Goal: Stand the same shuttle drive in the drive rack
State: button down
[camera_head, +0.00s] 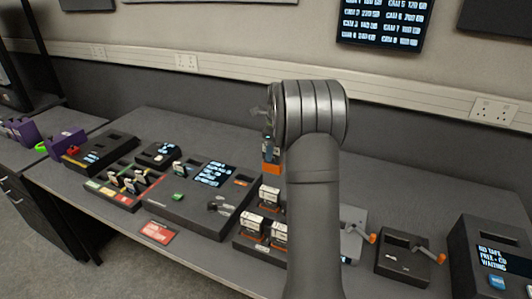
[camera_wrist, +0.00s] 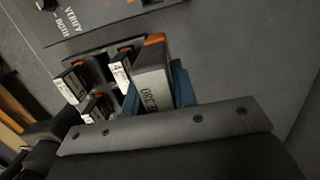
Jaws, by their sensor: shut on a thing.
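My gripper (camera_head: 270,148) points down over the drive rack (camera_head: 243,246). It is shut on a shuttle drive, a grey block with an orange end (camera_head: 271,168). Several white-labelled drives stand in the rack (camera_wrist: 98,62), one (camera_wrist: 120,71) close beside the held drive. My arm hides the rack's right part.
A large dark console (camera_head: 185,208) with a lit screen is left of the rack. A red card (camera_head: 156,232) lies at the front edge. A crank box (camera_head: 408,258) and a display unit (camera_head: 492,250) stand at the right. The bench behind the right-hand units is clear.

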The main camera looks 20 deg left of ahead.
jog(key=s+a+r, duration=0.1)
jog(key=s, duration=0.9)
jog(key=s+d+f, duration=0.3)
jog(key=s+f, duration=0.2)
jog(key=f, duration=0.4)
jog(key=shift+d, duration=0.35)
jog(key=shift+f, duration=2.15)
dwell(2.3)
jog(key=c, duration=0.8)
grip_release()
jog(key=shift+o, duration=0.2)
